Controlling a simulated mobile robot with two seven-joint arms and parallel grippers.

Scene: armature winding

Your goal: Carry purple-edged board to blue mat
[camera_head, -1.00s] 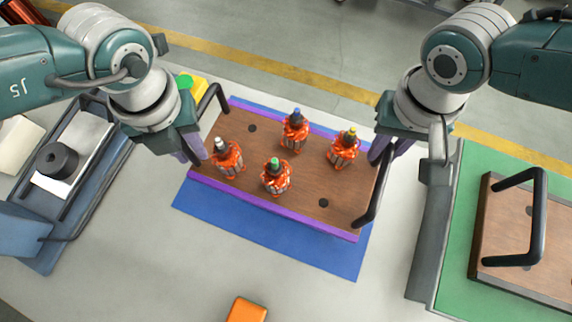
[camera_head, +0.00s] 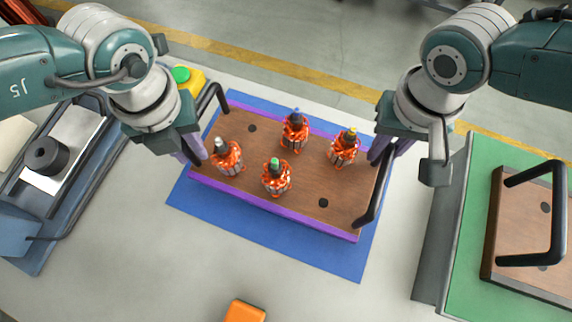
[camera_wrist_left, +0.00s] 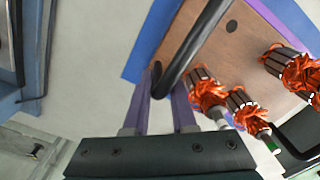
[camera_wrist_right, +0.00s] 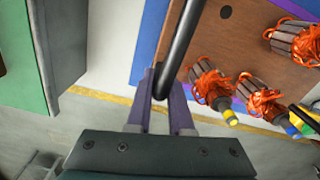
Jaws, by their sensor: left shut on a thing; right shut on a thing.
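The purple-edged board (camera_head: 235,188) is a brown wooden plate with purple long edges and a black handle at each end. Several orange-wound armatures (camera_head: 277,178) stand upright on it. In the head view it is over the blue mat (camera_head: 270,245), which shows on all sides; I cannot tell whether they touch. My left gripper (camera_head: 203,158) is shut on the left handle (camera_wrist_left: 196,45), also seen in the left wrist view (camera_wrist_left: 160,95). My right gripper (camera_head: 374,158) is shut on the right handle (camera_wrist_right: 178,45), and its fingers show in the right wrist view (camera_wrist_right: 160,95).
A green mat (camera_head: 455,260) with another handled brown board (camera_head: 520,225) lies at the right. A blue-grey fixture with a dark cylinder (camera_head: 46,155) stands at the left. An orange block (camera_head: 245,311) lies at the front, and a green button (camera_head: 181,74) on a yellow box at the back left.

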